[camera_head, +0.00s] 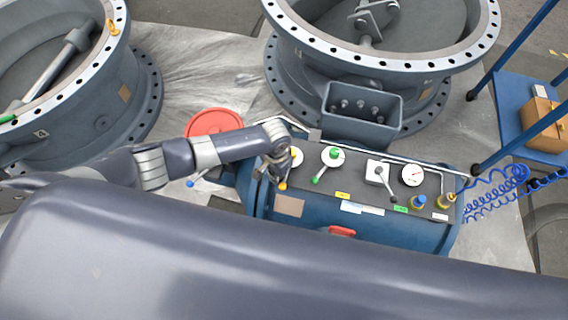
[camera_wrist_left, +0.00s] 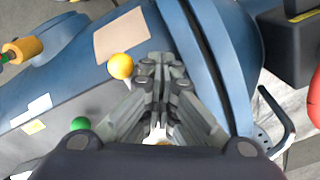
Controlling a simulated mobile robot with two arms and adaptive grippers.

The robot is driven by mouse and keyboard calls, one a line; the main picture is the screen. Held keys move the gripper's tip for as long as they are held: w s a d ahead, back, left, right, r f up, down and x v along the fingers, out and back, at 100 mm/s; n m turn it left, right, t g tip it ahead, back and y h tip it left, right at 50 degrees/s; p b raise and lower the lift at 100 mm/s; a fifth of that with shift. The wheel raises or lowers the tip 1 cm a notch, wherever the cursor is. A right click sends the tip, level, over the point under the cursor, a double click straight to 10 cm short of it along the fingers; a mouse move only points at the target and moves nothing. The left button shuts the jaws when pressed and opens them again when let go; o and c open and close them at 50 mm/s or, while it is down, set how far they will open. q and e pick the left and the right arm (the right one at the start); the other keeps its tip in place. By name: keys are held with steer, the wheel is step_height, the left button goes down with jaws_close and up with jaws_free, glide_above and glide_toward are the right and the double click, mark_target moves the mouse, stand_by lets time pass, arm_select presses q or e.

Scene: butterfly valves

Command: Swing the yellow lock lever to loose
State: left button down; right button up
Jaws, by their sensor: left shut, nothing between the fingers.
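The yellow lock lever has a yellow ball knob (camera_head: 283,186) and a pale round base (camera_head: 297,156) at the left end of the blue console (camera_head: 345,225). My left gripper (camera_head: 277,172) points down at this lever and hides most of its rod. In the left wrist view the yellow knob (camera_wrist_left: 120,66) lies just left of my fingertips (camera_wrist_left: 160,62). The fingers are shut with nothing between them. Whether a finger touches the knob or rod cannot be told. My right gripper is out of view.
A large valve (camera_head: 380,60) is behind.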

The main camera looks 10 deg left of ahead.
mark_target(286, 179)
arm_select(q)
steer(key=shift+s+d, duration=0.1)
steer(key=shift+d, duration=0.05)
steer(key=shift+s+d, duration=0.15)
steer(key=shift+d, duration=0.6)
stand_by(0.3)
steer(key=shift+d, duration=0.1)
steer(key=shift+s+d+p, duration=0.1)
steer(key=shift+d+p, duration=0.2)
steer(key=shift+d, duration=0.55)
steer(key=r+p, duration=0.4)
steer(key=p, duration=0.1)
steer(key=r+p, duration=0.3)
steer(key=shift+s+a, duration=0.15)
steer(key=shift+a, duration=0.15)
